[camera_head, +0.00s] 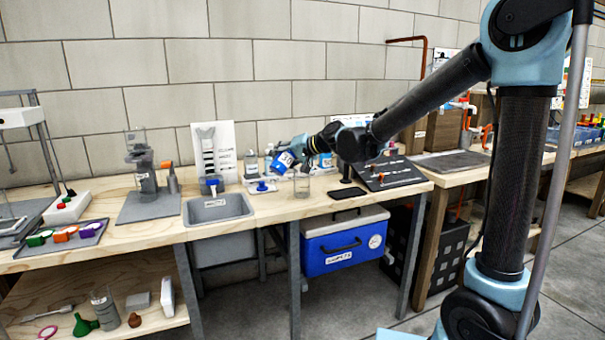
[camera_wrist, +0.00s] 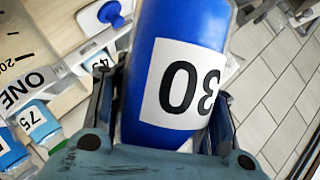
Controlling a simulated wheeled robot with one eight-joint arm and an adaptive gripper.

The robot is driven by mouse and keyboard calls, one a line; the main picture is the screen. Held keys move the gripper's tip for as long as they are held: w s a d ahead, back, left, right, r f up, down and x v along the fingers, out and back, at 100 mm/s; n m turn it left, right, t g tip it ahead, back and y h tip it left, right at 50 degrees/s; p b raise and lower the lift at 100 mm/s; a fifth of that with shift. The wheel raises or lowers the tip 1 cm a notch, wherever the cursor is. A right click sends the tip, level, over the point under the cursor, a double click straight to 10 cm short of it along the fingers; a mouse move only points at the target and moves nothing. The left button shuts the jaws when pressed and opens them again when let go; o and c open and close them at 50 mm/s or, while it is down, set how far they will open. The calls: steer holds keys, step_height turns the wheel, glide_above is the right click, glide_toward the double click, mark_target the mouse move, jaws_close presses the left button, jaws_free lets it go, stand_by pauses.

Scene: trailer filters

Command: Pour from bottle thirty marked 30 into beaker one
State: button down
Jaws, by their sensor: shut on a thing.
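The blue bottle thirty (camera_head: 284,161) with a white label marked 30 is in my gripper (camera_head: 304,149), tilted above the bench. In the wrist view the bottle (camera_wrist: 190,55) fills the middle between the two fingers of my gripper (camera_wrist: 163,108), which is shut on it. A clear beaker (camera_head: 302,186) stands on the bench just below and right of the bottle in the head view; its marking is not readable there. The bottle's mouth and any liquid stream cannot be made out.
A bottle marked 75 (camera_wrist: 38,122) and a blue-and-white piece (camera_head: 262,186) are close by. A grey sink (camera_head: 217,208) lies to the left, a dark sloped board (camera_head: 395,173) to the right. A blue cooler (camera_head: 345,243) is under the bench.

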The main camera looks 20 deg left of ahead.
steer(key=shift+f, duration=0.1)
stand_by(0.3)
steer(key=shift+s+r+m+g+y+p, duration=0.2)
steer(key=shift+r+m+g+y+p, duration=0.2)
steer(key=shift+m, duration=0.4)
stand_by(0.5)
steer(key=shift+s+a+f+m+g+y, duration=0.15)
steer(key=shift+f+m+g+y, duration=0.15)
steer(key=shift+m, duration=0.2)
stand_by(1.1)
steer(key=shift+w+d+r+m+g+y+p, duration=0.2)
steer(key=shift+w+r+m+g+y+p, duration=0.15)
steer(key=shift+r+m+p, duration=0.2)
stand_by(1.6)
steer(key=shift+r+m+y, duration=0.25)
steer(key=shift+r+m, duration=0.25)
steer(key=shift+m, duration=0.25)
stand_by(1.3)
steer(key=shift+f+g+p, duration=0.1)
steer(key=shift+g+p, duration=0.25)
